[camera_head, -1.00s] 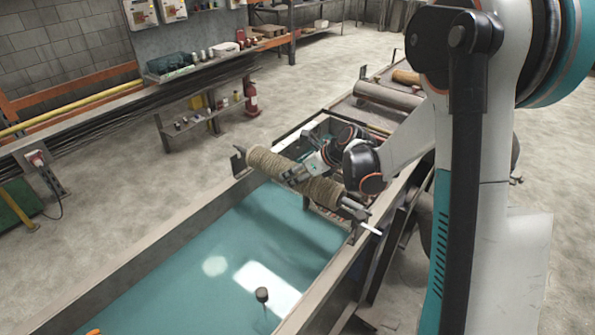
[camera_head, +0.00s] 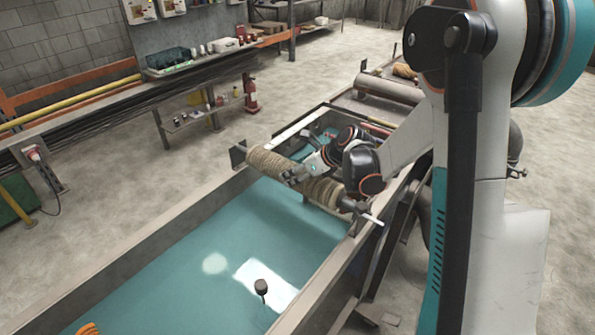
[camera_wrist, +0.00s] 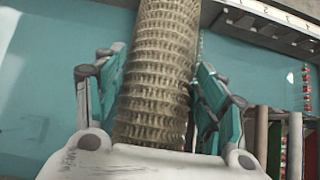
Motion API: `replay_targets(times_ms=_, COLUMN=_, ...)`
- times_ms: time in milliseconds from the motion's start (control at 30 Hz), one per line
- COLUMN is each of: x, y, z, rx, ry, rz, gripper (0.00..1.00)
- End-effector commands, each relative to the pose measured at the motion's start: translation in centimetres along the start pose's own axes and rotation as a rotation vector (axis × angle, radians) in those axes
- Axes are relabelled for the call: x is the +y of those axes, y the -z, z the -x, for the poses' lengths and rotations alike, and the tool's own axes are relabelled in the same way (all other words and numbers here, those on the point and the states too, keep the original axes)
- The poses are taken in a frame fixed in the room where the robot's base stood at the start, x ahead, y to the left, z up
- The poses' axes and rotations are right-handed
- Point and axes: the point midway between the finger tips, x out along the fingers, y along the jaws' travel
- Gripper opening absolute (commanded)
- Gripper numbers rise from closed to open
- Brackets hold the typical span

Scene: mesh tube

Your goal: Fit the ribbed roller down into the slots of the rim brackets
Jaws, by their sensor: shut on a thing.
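The ribbed roller (camera_head: 262,161) is a tan, rope-textured cylinder lying across the far part of the long tank (camera_head: 150,237). My gripper (camera_head: 291,178) is shut around its middle, and in the wrist view my gripper (camera_wrist: 158,95) has a finger on each side of the roller (camera_wrist: 160,60). The left rim bracket (camera_head: 238,155) stands close to the roller's left end. The right rim bracket (camera_head: 357,224) is by the roller's metal shaft end (camera_head: 369,218), which juts past the right rim. I cannot tell whether either shaft end sits in its slot.
Teal liquid fills the tank, with a dark knob (camera_head: 261,287) standing in it. Behind the tank lies a grey cylinder (camera_head: 389,91) on a further bed. A wall bench with a green tray (camera_head: 170,60) runs along the left. Open floor lies between.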

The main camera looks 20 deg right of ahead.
Motion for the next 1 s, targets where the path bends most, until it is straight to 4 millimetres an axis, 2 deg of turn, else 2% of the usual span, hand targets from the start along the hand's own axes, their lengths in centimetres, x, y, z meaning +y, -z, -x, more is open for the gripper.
replay_targets(times_ms=267, x=0.0, y=0.0, z=0.0, rx=-0.001, ry=0.000, rz=-0.001, gripper=0.14)
replay_targets(times_ms=300, x=0.0, y=0.0, z=0.0, rx=-0.001, ry=0.000, rz=-0.001, gripper=0.74)
replay_targets(times_ms=367, x=0.0, y=0.0, z=0.0, rx=-0.001, ry=0.000, rz=0.000, gripper=0.88)
replay_targets(times_ms=767, x=0.0, y=0.1, z=0.0, rx=0.001, ry=0.000, rz=0.000, gripper=0.88)
replay_targets(times_ms=867, x=0.0, y=0.1, z=0.6, rx=0.000, ry=0.001, rz=0.000, gripper=0.88)
replay_targets(times_ms=1000, x=-0.1, y=0.0, z=2.4, rx=0.000, ry=0.002, rz=-0.001, gripper=0.88)
